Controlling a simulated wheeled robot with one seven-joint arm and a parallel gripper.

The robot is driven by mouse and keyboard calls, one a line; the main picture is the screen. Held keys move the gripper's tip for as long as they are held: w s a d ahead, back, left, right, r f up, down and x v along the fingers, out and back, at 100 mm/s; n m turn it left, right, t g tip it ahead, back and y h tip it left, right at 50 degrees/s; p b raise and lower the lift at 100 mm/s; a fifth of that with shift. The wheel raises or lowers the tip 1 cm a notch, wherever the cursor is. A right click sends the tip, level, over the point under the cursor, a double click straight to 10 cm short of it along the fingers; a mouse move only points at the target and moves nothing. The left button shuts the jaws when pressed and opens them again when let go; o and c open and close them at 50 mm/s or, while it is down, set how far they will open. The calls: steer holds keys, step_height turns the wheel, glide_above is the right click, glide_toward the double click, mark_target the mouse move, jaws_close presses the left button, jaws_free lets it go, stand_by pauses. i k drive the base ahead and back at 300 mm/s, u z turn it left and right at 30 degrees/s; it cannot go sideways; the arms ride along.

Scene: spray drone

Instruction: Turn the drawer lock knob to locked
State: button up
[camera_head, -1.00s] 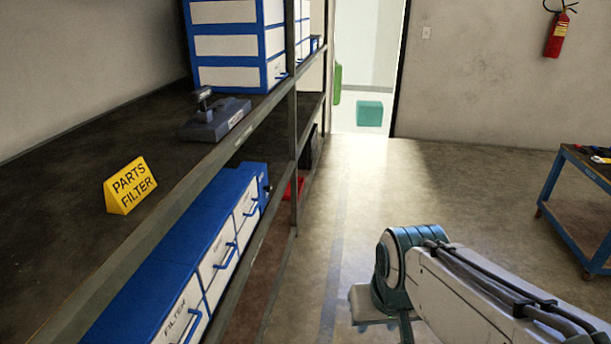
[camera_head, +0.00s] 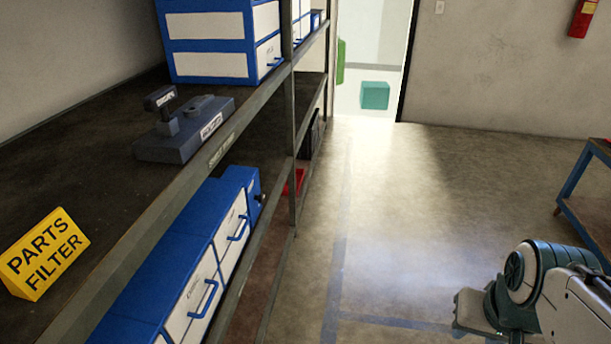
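A blue-and-white drawer cabinet (camera_head: 222,195) stands on the lower shelf at the left, its fronts with blue handles facing the aisle. A small dark knob (camera_head: 261,198) sticks out at the far end of the cabinet, on a blue part. It looks like the lock knob, but it is too small to tell which way it is turned. My arm shows at the lower right, well away from the cabinet. The grey end part of my gripper (camera_head: 470,312) is partly visible over the floor. Its fingers cannot be made out.
The upper shelf holds a yellow "PARTS FILTER" sign (camera_head: 45,254), a grey device (camera_head: 185,130) with a lever and a blue-and-white drawer unit (camera_head: 212,60). A shelf post (camera_head: 292,130) stands beyond the knob. A blue cart (camera_head: 585,185) is at right. The aisle floor (camera_head: 400,220) is clear.

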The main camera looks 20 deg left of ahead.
mark_target(261, 197)
steer(key=u, duration=0.25)
steer(key=i, duration=0.6)
steer(key=u, duration=0.9)
steer(key=i, duration=0.3)
steer(key=u, duration=0.35)
